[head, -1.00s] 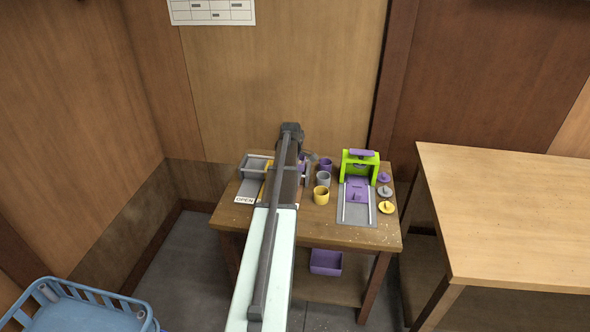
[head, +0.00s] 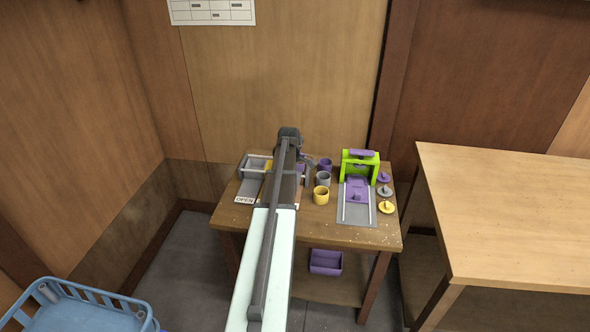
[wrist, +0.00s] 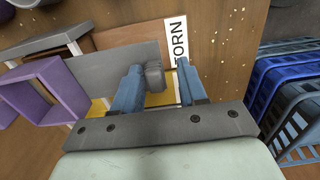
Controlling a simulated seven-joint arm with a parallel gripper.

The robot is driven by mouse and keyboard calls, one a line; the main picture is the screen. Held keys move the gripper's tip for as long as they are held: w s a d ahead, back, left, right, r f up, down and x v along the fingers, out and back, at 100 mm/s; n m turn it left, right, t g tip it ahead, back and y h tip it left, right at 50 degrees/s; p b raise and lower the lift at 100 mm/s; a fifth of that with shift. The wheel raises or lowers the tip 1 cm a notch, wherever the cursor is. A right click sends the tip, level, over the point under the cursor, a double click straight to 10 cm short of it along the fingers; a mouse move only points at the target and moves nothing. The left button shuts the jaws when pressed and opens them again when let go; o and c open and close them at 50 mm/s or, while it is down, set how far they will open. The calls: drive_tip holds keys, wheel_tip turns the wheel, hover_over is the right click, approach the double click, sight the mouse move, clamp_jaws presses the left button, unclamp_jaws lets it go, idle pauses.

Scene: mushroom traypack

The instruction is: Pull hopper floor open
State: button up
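In the wrist view, my gripper (wrist: 160,88) has two blue fingers standing apart. A grey knob (wrist: 154,77) lies between them, close to the left finger; whether it touches is unclear. A flat grey plate (wrist: 105,70), perhaps the hopper floor, reaches from the knob to the left. In the head view, a grey hopper-like frame (head: 256,163) stands at the table's left, with a grey strip (head: 250,185) and an OPEN label (head: 245,199) in front. My arm hides the fingers and much of this fixture there.
A purple square frame (wrist: 58,91) and a label reading partly "ORN" (wrist: 178,45) are near the fingers. Cups (head: 321,195), a green press (head: 360,168) and knobbed discs (head: 385,191) stand to the right on the table (head: 300,220). A blue basket (head: 75,302) is at lower left.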

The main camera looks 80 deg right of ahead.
drive_tip(key=shift+o, duration=0.7)
drive_tip(key=shift+a+f, duration=0.1)
drive_tip(key=shift+f, duration=0.25)
drive_tip(key=shift+r, duration=0.1)
drive_tip(key=shift+r, duration=2.3)
